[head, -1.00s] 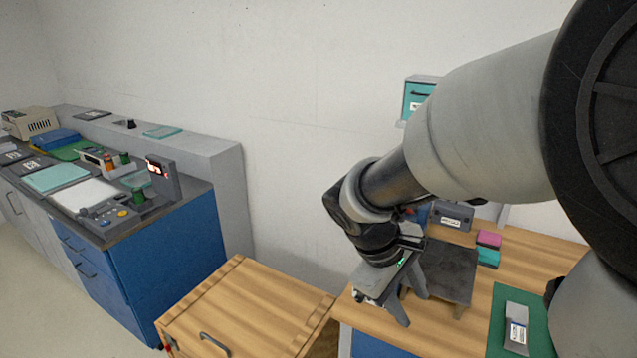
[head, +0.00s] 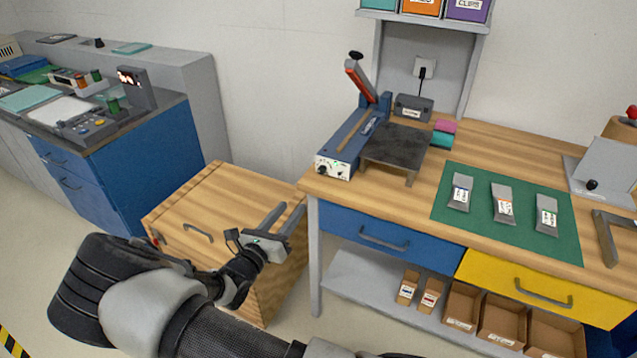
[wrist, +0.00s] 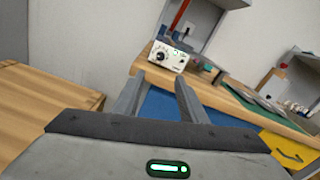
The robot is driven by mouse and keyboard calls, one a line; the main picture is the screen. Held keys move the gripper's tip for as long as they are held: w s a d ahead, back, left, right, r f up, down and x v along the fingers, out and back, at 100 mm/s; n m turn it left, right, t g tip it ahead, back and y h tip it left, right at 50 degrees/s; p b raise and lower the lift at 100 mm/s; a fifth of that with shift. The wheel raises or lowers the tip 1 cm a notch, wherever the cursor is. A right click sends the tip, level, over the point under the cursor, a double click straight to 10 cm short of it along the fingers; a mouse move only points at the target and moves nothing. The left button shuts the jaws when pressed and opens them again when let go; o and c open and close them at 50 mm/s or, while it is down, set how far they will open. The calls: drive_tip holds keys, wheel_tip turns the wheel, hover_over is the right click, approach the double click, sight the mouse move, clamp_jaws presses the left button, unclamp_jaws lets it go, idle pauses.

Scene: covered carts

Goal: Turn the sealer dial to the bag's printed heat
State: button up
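The heat sealer (head: 352,146) is a blue unit with a raised red-and-black lever at the back left of the wooden bench. Its white front panel (head: 333,168) carries a dark dial (head: 322,168) on the left. In the wrist view the panel shows beyond the fingers, with the dial (wrist: 163,57) facing me; its setting is too small to read. Three grey bags with printed labels, a left one (head: 460,192), a middle one (head: 503,203) and a right one (head: 547,215), lie on the green mat (head: 479,230). My gripper (head: 283,217) is open and empty, in front of and below the panel.
A wooden-topped cart (head: 210,205) stands left of the bench (head: 480,148), beneath my gripper. A dark raised plate (head: 397,146) adjoins the sealer. Blue (head: 385,236) and yellow (head: 540,290) drawers front the bench. Boxes sit on the lower shelf (head: 368,283).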

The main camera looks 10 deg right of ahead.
sight(321, 172)
drive_tip(key=x, duration=1.7)
drive_tip(key=shift+w+d, duration=0.1)
drive_tip(key=shift+c, duration=0.2)
clamp_jaws()
